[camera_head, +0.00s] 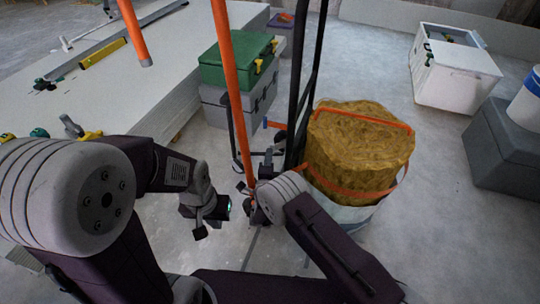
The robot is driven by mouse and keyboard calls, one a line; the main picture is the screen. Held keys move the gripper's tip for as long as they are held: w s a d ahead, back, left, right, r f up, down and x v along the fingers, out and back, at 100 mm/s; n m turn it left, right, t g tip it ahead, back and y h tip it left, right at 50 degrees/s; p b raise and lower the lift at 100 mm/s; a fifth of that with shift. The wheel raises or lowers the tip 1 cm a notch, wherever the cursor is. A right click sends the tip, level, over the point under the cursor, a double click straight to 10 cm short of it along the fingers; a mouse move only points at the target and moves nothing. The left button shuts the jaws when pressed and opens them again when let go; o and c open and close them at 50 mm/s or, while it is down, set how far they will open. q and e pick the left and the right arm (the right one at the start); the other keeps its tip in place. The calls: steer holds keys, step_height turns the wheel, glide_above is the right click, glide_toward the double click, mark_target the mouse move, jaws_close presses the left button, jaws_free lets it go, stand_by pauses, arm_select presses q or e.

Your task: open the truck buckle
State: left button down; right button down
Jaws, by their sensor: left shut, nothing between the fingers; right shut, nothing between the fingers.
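A black hand truck (312,60) stands in the middle, next to a yellow-brown fibrous bundle (357,142). Orange strap (350,191) runs around the bundle. A small blue and orange piece (270,125) sticks out left of the truck's uprights; I cannot tell whether it is the buckle. My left gripper (203,228) hangs left of the truck, shut and empty, apart from the strap. My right gripper (249,203) is shut and empty, low by the truck's left side near the orange pole. My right arm hides part of the truck's lower area.
An orange pole (234,80) stands upright close to both grippers. Stacked green (239,62) and grey (240,105) toolboxes stand behind. A pale panel stack (130,95) fills the left. A white cooler (452,78) and grey box (500,150) stand right; floor between is clear.

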steer(key=s+p, duration=0.5)
steer(key=s, duration=0.4)
